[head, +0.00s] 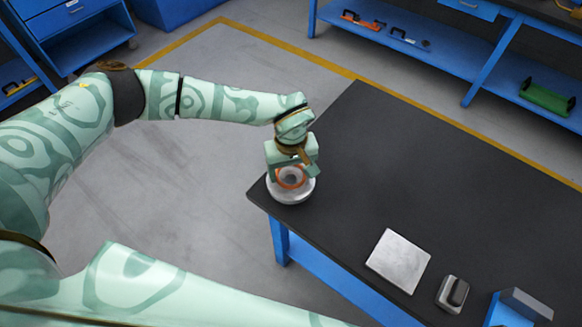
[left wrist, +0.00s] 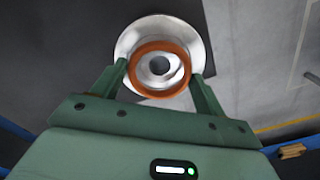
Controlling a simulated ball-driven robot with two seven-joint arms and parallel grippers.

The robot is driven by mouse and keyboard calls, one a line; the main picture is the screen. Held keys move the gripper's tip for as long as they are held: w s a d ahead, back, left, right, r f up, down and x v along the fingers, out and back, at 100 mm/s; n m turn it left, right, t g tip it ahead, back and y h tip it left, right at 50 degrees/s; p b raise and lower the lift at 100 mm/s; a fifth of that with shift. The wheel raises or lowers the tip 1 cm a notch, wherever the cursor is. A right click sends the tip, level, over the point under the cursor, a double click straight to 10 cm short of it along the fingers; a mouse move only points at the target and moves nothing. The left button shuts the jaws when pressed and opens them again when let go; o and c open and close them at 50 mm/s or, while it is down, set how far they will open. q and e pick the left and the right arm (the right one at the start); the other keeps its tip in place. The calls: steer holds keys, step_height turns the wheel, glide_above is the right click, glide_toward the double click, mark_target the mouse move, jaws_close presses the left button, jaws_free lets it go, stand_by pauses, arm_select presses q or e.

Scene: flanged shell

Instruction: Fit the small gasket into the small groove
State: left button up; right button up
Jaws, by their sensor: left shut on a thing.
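An orange ring, the small gasket (head: 291,183), is held between the fingers of my left gripper (head: 292,173). In the left wrist view the gasket (left wrist: 160,44) lies flat across the view, with one finger of the gripper (left wrist: 160,70) on each side. The silver round flanged shell (head: 289,198) stands at the near left corner of the table, directly below the gripper. The shell (left wrist: 150,27) also shows behind the gasket, its rim sticking out mostly at the top and left. I cannot tell whether the gasket touches the shell. The small groove is not visible.
The dark table (head: 440,190) has free room right of the shell; its left edge is close by. A square metal plate (head: 398,261), a small grey block with a dark top (head: 452,294) and a grey block (head: 525,304) are at the near side.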

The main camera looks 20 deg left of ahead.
arm_select(q)
steer(key=shift+f+b, duration=0.4)
steer(key=shift+f, duration=0.3)
steer(key=o, duration=1.2)
step_height(320, 180, up, 16)
steer(key=p, duration=0.2)
steer(key=shift+r+p, duration=0.15)
steer(key=shift+p, duration=0.25)
